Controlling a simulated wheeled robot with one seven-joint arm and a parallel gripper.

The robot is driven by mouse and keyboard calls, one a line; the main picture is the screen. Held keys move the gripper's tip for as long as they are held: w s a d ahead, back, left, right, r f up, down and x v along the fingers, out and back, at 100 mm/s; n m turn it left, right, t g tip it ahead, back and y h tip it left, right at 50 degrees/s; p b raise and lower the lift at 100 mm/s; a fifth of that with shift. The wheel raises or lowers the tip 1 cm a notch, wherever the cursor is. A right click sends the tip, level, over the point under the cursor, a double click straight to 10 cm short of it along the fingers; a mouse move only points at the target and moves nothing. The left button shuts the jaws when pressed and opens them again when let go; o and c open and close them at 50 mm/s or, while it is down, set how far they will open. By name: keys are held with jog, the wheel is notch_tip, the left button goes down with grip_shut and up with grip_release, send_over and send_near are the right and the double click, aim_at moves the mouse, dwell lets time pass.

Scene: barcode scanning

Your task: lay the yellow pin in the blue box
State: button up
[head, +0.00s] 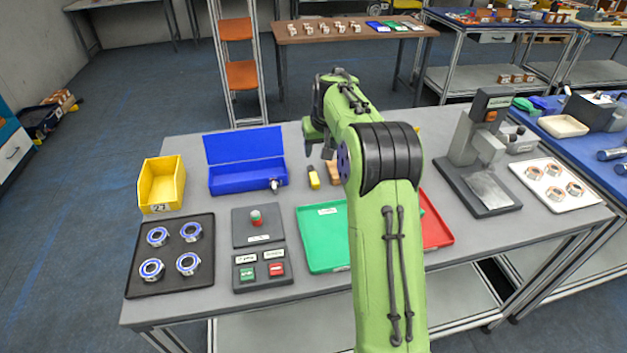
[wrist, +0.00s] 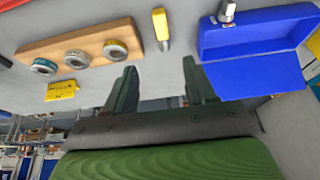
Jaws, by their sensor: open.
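The yellow pin (head: 314,178) lies on the grey table just right of the blue box (head: 248,183). In the wrist view the yellow pin (wrist: 161,30) shows at the top middle, beyond the gap between my fingers, apart from them. The blue box has its lid (head: 243,145) raised at the back; its floor is partly hidden by the front wall in the head view. The box (wrist: 262,32) shows at the upper right of the wrist view. My gripper (wrist: 159,78) is open and empty; in the head view my gripper (head: 328,146) is behind the pin, partly hidden by my arm.
A wooden block (wrist: 85,40) with ring parts stands beside the pin. A metal fitting (head: 274,185) is at the box's front right corner. A yellow bin (head: 161,184), green tray (head: 322,240), button panel (head: 262,250) and black ring tray (head: 172,282) stand around. A press (head: 478,150) is right.

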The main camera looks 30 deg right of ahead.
aim_at(313, 175)
jog(key=x, duration=0.5)
jog(key=b+x, duration=0.1)
jog(key=x, duration=0.8)
jog(key=shift+w+a+f+b, duration=0.15)
jog(key=shift+a+f+b, duration=0.1)
jog(key=shift+f+b, duration=0.15)
jog(key=shift+c, duration=0.3)
grip_shut()
